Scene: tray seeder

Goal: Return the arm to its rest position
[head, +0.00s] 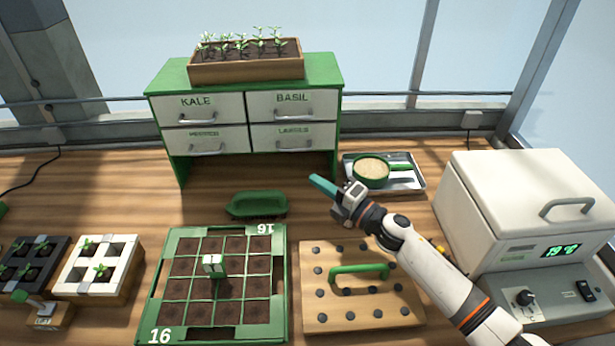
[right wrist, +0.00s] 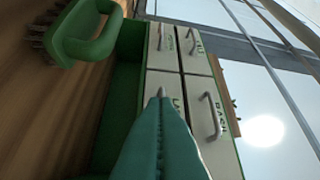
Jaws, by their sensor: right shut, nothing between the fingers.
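My right gripper (head: 322,186) has teal fingers that are shut with nothing between them. In the head view it hangs above the table, in front of the green drawer cabinet (head: 342,76) and left of the metal tray. My right arm reaches in from the lower right, over the edge of the wooden peg board. In the right wrist view the shut fingers (right wrist: 162,130) point toward the cabinet drawers (right wrist: 195,105). My left gripper is not in view.
A green seed tray (head: 281,300) marked 16 lies front centre, beside the wooden peg board (head: 312,262). A green-handled brush (head: 256,205) lies behind it. A white incubator (head: 500,200) stands at right, seedling trays (head: 130,275) at left.

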